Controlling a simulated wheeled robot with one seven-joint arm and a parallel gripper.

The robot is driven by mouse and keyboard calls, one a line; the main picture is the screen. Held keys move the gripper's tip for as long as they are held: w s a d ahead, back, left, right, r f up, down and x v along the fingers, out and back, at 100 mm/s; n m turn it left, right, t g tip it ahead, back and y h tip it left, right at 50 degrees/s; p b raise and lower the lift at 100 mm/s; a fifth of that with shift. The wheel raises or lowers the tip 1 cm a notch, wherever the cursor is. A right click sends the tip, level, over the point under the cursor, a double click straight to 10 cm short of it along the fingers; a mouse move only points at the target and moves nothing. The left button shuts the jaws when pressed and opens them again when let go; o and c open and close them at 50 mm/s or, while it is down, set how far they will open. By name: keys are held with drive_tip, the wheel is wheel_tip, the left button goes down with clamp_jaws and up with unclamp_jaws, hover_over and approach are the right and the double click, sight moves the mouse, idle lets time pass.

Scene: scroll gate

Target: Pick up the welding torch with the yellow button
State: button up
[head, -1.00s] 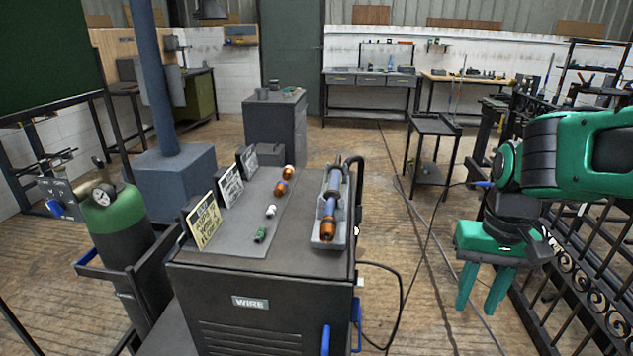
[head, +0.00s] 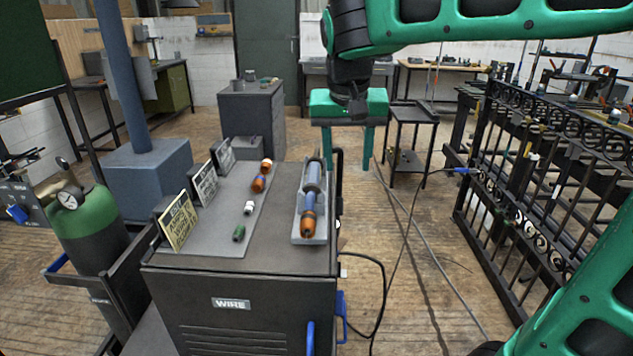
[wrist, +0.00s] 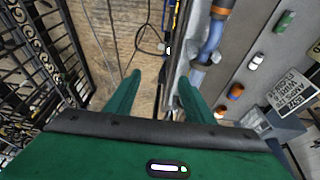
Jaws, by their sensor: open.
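A torch-like tool (head: 312,192), blue-grey with an orange-brown end, lies in a grey holder (head: 296,230) on top of the black machine cart; it also shows in the wrist view (wrist: 214,36). A small blue handle-like item (head: 463,171) is at the black gate on the right, at the end of a thin dark cable. I cannot make out a yellow button on either. My gripper (head: 348,165) is green, open and empty, with fingers pointing down, behind and right of the holder in the head view. In the wrist view its fingertips (wrist: 159,75) are over the cart's side and floor.
The cart top (head: 276,246) holds small orange, white and green parts and several upright signs (head: 178,222). A green gas cylinder (head: 87,237) stands left. The scroll gate (head: 535,190) stands right. Cables (head: 402,255) cross the open floor between cart and gate.

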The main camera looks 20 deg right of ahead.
approach(313, 176)
drive_tip(key=f, duration=0.2)
drive_tip(key=d+f, duration=0.1)
drive_tip(key=shift+w+f+t+y, duration=0.2)
drive_tip(key=shift+f+t+y, duration=0.1)
drive_tip(key=shift+f, duration=0.1)
drive_tip(key=shift+x, duration=2.85)
drive_tip(key=shift+w, duration=0.15)
drive_tip(key=shift+r, duration=0.1)
clamp_jaws()
